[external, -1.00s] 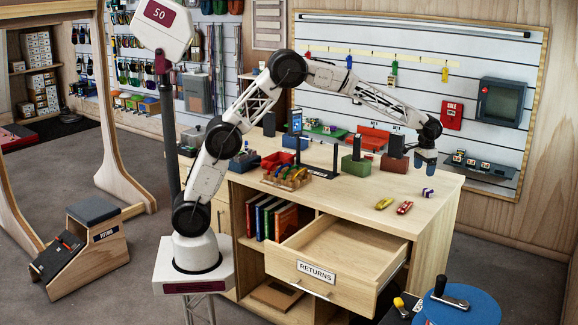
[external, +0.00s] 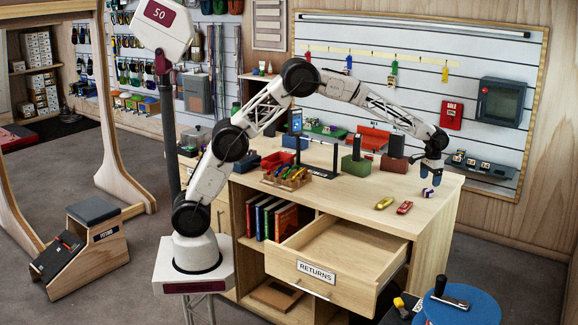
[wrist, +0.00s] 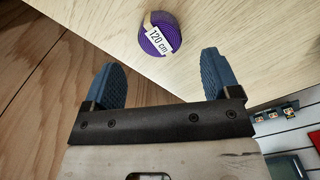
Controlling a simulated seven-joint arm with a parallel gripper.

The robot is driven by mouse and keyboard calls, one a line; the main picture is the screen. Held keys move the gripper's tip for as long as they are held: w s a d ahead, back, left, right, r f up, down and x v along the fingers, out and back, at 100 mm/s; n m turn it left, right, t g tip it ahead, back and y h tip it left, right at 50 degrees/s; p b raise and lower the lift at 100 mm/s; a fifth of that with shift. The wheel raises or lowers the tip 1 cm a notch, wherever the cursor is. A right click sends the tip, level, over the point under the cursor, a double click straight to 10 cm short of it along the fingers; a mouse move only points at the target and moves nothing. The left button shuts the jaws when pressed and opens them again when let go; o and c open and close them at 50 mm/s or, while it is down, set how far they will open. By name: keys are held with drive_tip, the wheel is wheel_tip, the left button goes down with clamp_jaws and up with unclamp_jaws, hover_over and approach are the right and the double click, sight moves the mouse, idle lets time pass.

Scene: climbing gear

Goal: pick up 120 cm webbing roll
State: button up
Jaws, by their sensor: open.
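The 120 cm webbing roll (wrist: 157,43) is a purple coil with a white paper band reading "120 cm". In the wrist view it lies on the wooden counter, ahead of my open blue fingertips and roughly between their lines. In the external view the roll (external: 428,192) is small, near the counter's right end. My gripper (external: 430,174) is just above it there, pointing down. In the wrist view my gripper (wrist: 162,82) is open with nothing between its fingers. I cannot tell the exact height between fingertips and roll.
The open RETURNS drawer (external: 340,255) sticks out in front. The counter's right edge is close to the roll.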

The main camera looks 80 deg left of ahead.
sight(428, 190)
drive_tip(key=shift+f, duration=0.45)
drive_tip(key=shift+f, duration=0.1)
drive_tip(key=shift+f, duration=2.5)
drive_tip(key=c, duration=1)
